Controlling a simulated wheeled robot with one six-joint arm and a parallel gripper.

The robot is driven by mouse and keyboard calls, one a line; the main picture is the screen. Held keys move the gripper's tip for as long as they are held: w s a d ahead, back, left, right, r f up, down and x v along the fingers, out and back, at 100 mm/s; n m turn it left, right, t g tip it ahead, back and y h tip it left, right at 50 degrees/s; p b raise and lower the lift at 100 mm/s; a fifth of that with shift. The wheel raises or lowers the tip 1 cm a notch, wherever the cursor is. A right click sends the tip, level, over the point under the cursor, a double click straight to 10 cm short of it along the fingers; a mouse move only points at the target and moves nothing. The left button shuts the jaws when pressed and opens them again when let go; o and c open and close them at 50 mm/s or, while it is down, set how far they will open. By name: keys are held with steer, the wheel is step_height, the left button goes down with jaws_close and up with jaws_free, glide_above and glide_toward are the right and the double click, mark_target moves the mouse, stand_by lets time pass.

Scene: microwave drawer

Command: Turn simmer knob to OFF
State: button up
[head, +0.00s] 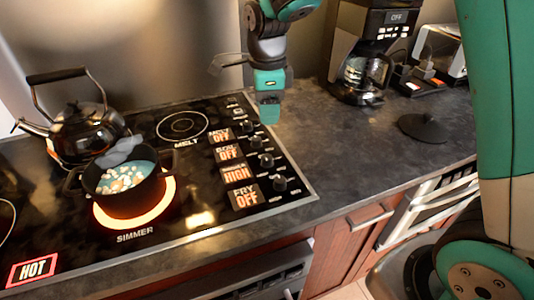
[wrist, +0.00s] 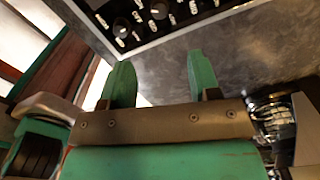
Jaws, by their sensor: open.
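The simmer knob (head: 267,160) is a small black knob in the row on the cooktop's right side, level with a lit label (head: 237,174) reading HIGH. The simmer burner (head: 168,200) glows orange under a dark pot (head: 133,195). My gripper (head: 269,112) is above the counter, just beyond the far right corner of the cooktop and apart from the knobs. In the wrist view my gripper (wrist: 162,80) has its two green fingers spread with nothing between them. Several knobs show at the top of that view; I cannot tell which is simmer.
The other lit labels read OFF. A black kettle (head: 88,125) stands at the back left, and a red HOT sign (head: 33,268) is lit at front left. A coffee maker (head: 365,55) and a dark round lid (head: 423,127) are on the right counter. Counter between is clear.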

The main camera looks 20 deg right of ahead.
mark_target(267, 157)
step_height(267, 157, down, 14)
steer(key=shift+r+p, duration=0.15)
steer(key=shift+p, duration=0.5)
steer(key=c, duration=0.9)
